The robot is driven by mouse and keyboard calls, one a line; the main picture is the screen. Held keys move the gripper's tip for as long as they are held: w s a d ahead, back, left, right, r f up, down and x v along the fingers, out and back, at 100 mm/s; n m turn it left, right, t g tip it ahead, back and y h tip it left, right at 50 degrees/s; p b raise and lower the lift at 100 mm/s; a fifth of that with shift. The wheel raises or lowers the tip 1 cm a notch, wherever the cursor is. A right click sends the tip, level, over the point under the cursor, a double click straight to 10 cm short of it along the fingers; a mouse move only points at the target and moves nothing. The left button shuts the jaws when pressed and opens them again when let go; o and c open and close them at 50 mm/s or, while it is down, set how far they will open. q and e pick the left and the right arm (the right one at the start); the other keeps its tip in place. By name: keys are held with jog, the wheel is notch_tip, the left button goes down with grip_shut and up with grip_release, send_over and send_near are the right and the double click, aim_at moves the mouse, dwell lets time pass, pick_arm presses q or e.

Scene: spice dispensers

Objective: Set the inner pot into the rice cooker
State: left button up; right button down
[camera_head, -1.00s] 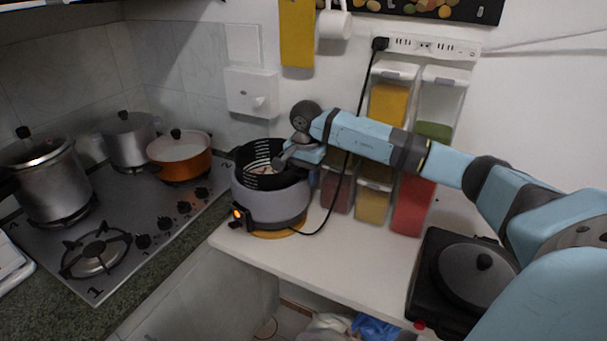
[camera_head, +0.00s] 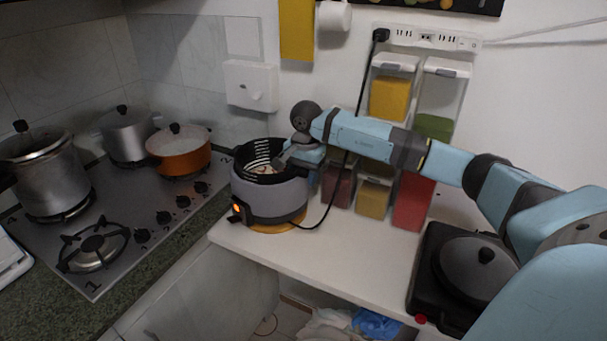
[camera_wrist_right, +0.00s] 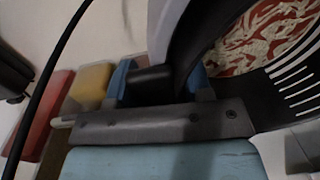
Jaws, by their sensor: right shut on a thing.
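The rice cooker (camera_head: 268,207) is a grey, round body with an orange light on its front, at the left end of the white counter. In the right wrist view, the black pot wall (camera_wrist_right: 285,75) curves around red and pale contents (camera_wrist_right: 258,40). Whether the pot rests fully on the cooker's bottom is hidden. My left gripper is out of view.
Spice dispensers (camera_head: 374,198) stand behind and right of the cooker, under my right arm. A black cord (camera_head: 345,175) hangs from the wall power strip to the cooker. A stove with pots lies left; a lidded black cooker (camera_head: 478,268) stands right. The counter between is clear.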

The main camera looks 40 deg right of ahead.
dwell(0.3)
jog(key=shift+c, duration=2.3)
grip_release()
jog(key=shift+s+f, duration=0.1)
jog(key=shift+f, duration=0.05)
notch_tip(320, 180, up, 14)
jog(key=shift+s+b, duration=0.25)
jog(key=shift+b, duration=0.05)
